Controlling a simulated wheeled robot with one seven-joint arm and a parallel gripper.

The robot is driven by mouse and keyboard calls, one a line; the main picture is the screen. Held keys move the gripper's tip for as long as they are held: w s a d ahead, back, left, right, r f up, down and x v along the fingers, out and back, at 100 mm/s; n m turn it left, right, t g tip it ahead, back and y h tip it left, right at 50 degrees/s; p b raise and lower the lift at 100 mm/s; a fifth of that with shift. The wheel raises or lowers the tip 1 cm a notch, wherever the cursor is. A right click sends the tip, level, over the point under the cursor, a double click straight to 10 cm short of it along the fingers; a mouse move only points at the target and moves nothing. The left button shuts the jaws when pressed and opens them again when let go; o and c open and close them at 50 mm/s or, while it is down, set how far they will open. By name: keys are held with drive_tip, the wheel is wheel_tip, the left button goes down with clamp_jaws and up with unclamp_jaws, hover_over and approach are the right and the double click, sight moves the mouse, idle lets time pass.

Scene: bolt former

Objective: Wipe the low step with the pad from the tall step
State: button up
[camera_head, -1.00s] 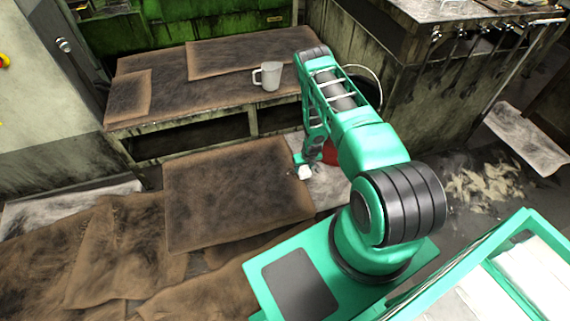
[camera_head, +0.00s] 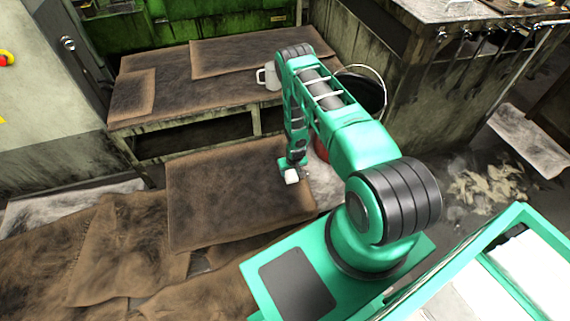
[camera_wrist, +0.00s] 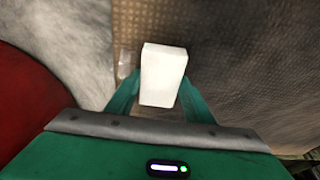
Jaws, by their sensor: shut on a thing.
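The white pad (camera_head: 292,176) is held in my gripper (camera_head: 294,166), over the right part of the low step (camera_head: 215,195), a broad flat platform with a worn brown top. In the wrist view the pad (camera_wrist: 163,75) sits between the two green fingers of my gripper (camera_wrist: 160,95), which are shut on it. The low step's brown surface (camera_wrist: 240,50) lies below and beyond the pad. I cannot tell whether the pad touches it. The tall step (camera_head: 180,85), with brown sheets on top, stands behind the low step.
A white mug (camera_head: 270,78) stands on the tall step, partly behind my arm. A dark bucket (camera_head: 365,90) and a red object (camera_head: 321,149) are right of the steps. The red object also fills the left of the wrist view (camera_wrist: 35,100). The low step's left part is clear.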

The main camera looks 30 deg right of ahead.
drive_tip(key=shift+w+a, duration=0.25)
drive_tip(key=shift+a, duration=0.55)
drive_tip(key=shift+c, duration=0.2)
drive_tip(key=shift+d+r, duration=0.15)
drive_tip(key=shift+r, duration=3.8)
